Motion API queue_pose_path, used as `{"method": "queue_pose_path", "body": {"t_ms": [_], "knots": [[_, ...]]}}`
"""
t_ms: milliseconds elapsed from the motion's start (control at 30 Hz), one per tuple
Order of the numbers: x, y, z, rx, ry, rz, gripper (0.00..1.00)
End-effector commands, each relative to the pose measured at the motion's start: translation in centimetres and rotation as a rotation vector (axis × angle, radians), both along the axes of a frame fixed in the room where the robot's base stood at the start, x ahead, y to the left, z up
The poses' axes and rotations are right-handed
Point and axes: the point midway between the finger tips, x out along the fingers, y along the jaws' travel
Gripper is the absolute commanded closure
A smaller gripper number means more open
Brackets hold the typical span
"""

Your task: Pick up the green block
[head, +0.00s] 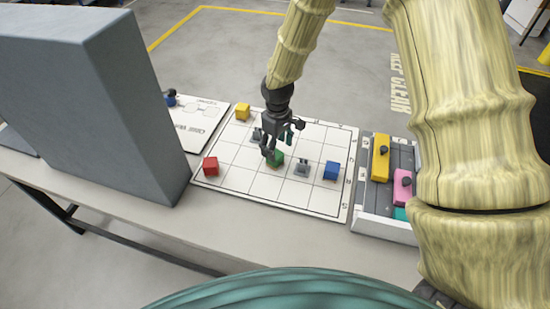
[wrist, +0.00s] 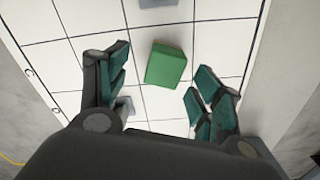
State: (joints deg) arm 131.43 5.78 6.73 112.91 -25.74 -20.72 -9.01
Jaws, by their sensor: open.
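The green block (head: 277,159) sits on the white gridded board (head: 320,205) on the table, partly hidden by my gripper in the head view. In the wrist view the green block (wrist: 166,65) lies on the board, slightly turned against the grid lines. My gripper (head: 276,150) is above the board, close over the block. In the wrist view my gripper (wrist: 158,85) is open, with one finger left of the block and one to its lower right. Neither finger appears to touch the block.
On the board are a red block (head: 210,166), a yellow block (head: 242,111), a blue block (head: 331,170) and grey pieces (head: 302,168). A tray with coloured items (head: 361,206) stands at right. A large grey box (head: 95,100) rises at left.

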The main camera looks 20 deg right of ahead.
Motion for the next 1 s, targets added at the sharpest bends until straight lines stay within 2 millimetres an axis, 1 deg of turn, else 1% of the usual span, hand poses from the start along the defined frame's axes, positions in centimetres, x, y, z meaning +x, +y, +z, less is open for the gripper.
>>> {"method": "queue_pose_path", "body": {"t_ms": [300, 500, 633, 867, 967, 1000], "knots": [[-0.3, 0.7, -2.7, -0.001, 0.003, 0.002, 0.34], [-0.2, 0.7, -4.4, -0.001, 0.002, 0.0, 0.34], [-0.2, 0.7, -4.9, -0.001, 0.001, 0.0, 0.34], [-0.2, 0.7, -5.0, -0.001, 0.001, 0.0, 0.34], [-0.2, 0.7, -5.0, -0.001, 0.001, 0.0, 0.5], [-0.2, 0.7, -4.9, -0.001, 0.001, 0.0, 0.58]]}}
